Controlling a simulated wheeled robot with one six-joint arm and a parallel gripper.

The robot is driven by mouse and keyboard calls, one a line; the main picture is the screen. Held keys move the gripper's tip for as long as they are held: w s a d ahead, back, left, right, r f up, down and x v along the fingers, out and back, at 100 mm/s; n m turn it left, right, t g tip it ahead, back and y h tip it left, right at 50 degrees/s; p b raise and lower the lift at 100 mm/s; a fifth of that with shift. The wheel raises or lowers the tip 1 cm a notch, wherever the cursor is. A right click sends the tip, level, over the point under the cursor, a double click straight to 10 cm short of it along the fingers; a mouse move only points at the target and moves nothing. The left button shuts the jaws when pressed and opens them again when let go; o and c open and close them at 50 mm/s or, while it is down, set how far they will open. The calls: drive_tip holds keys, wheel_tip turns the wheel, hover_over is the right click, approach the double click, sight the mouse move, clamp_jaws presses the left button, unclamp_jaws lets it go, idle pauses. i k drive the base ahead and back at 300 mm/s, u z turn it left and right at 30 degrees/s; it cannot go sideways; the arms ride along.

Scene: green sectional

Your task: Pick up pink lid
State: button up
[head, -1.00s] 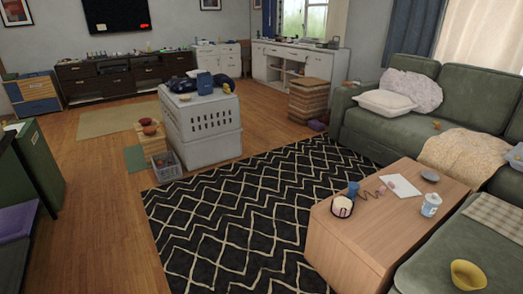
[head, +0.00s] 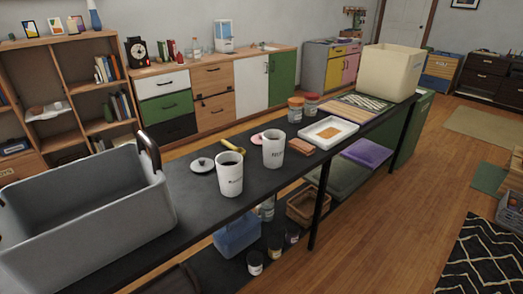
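A pink lid (head: 256,139) lies flat on the dark table (head: 190,219), partly hidden behind a white canister (head: 273,150). A second white canister (head: 230,176) stands nearer, to its left. Both canisters are open at the top, with dark contents. A grey-white lid with a dark knob (head: 202,164) lies left of the nearer canister. My gripper is not in view.
A large grey basket (head: 85,220) with a dark handle fills the table's left end. A gold-coloured object (head: 231,145), brown block (head: 302,146), white tray (head: 328,132), orange-lidded jars (head: 296,109) and cream bin (head: 388,72) also stand there. Wood floor (head: 400,190) is clear in front.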

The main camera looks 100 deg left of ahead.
sight(257, 139)
drive_tip(key=u, duration=3.35)
